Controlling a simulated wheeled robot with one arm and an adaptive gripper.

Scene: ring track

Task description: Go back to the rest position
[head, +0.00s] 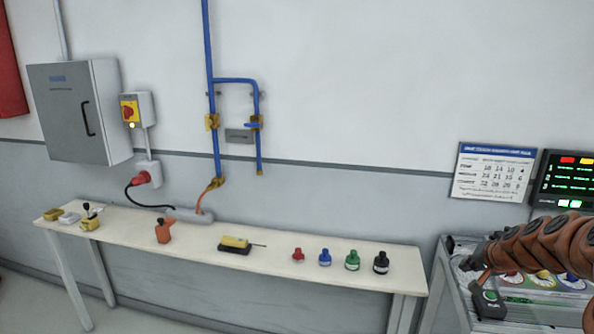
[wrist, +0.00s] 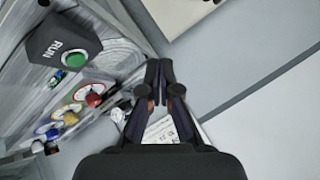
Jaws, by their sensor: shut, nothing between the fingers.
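My gripper (wrist: 158,90) is shut with nothing between its fingers in the wrist view. It points down past the side of a grey console, with pale floor or wall behind it. In the head view my brown segmented arm (head: 545,245) reaches in from the right edge over the console (head: 455,275). The gripper's fingertips cannot be made out clearly there. A dark box marked RUN with a green button (wrist: 74,58) is at the upper left of the wrist view, apart from the fingers.
A long bench (head: 200,240) along the wall carries several small items, including a yellow device (head: 235,242) and a red bottle-like piece (head: 298,255). A grey cabinet (head: 75,110), a red-yellow switch (head: 130,108) and blue pipes (head: 209,60) are on the wall. Coloured dials (wrist: 68,112) are on the console.

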